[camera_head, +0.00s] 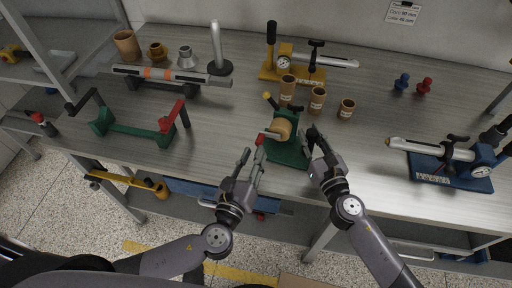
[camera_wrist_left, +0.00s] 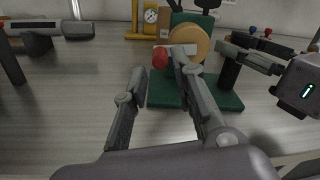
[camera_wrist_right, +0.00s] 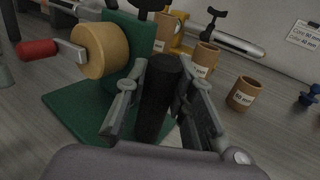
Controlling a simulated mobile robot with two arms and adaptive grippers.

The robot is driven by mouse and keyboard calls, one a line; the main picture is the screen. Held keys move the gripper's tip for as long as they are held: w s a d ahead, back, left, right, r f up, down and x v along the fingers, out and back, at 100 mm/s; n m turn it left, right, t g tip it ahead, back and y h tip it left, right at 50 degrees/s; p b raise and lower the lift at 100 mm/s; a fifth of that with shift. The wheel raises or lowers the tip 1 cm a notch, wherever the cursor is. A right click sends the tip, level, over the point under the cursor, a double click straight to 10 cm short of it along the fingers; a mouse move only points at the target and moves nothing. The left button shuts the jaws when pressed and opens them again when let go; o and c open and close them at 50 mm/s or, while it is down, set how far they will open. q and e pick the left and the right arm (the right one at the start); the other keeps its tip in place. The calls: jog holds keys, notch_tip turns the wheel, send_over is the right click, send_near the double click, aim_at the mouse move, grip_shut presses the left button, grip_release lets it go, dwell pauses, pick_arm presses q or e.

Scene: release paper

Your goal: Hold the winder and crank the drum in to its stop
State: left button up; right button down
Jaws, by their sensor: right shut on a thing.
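The winder has a green base (camera_head: 288,154) near the table's front edge, with a tan drum (camera_head: 281,129) on its upright. A crank with a red knob (camera_wrist_left: 160,57) sticks out from the drum, to the left in the right wrist view (camera_wrist_right: 37,49). A black upright grip (camera_wrist_right: 160,98) stands on the base's right side. My right gripper (camera_head: 317,142) is shut on this black grip, one finger on each side. My left gripper (camera_head: 253,158) is open in front of the winder. Its fingertips are close to the red knob; I cannot tell whether they touch it.
Cardboard tubes (camera_head: 317,100) stand just behind the winder, near a yellow-based device with a gauge (camera_head: 284,63). A green cradle with a red lever (camera_head: 135,129) is at left, a blue-based device (camera_head: 450,166) at right. Table between them is mostly clear.

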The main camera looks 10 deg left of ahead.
pick_arm(q)
jog(key=s+a, duration=0.1)
jog(key=s, duration=0.7)
jog(key=shift+s, duration=0.25)
